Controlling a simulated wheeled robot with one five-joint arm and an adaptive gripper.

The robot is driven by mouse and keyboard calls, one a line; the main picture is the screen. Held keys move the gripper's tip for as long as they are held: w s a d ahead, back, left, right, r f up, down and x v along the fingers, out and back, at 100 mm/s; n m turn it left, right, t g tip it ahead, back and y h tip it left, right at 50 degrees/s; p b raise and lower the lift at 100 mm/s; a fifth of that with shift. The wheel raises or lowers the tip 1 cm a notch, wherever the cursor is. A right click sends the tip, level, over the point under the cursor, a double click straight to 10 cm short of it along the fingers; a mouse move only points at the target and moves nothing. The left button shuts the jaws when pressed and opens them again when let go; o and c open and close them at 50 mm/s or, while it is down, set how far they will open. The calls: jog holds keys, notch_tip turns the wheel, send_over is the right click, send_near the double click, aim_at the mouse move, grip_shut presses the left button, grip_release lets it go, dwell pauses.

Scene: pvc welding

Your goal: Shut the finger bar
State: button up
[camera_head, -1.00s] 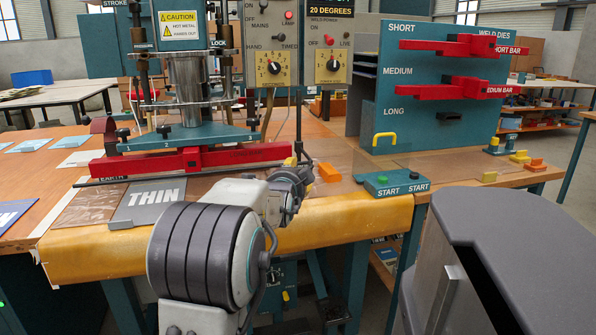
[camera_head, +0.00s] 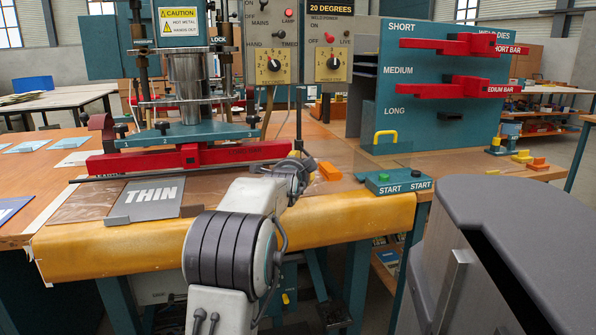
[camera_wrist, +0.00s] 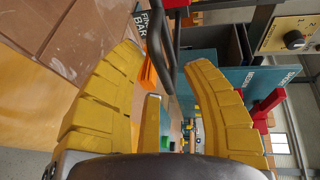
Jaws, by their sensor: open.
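The finger bar (camera_head: 140,174) is a thin dark rod running along the front of the red die bar (camera_head: 130,161) on the press. Its right end is near my gripper (camera_head: 299,158), which is small and partly hidden by my arm in the head view. A dark bent rod (camera_wrist: 160,45), seemingly the bar's handle end, runs between and beyond the fingertips, beside a teal plate (camera_wrist: 147,20) lettered as the finger bar's. I cannot tell whether a finger touches it.
An orange block (camera_head: 328,171) lies right of my gripper. The green start box (camera_head: 396,182) stands at the table's right edge. A grey plate marked THIN (camera_head: 150,198) lies on the left. A teal rack (camera_head: 437,110) with red bars stands behind.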

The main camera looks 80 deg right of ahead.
jog(key=shift+d+f, duration=0.1)
jog(key=shift+d, duration=0.1)
jog(key=shift+c, duration=0.2)
grip_shut()
dwell(0.4)
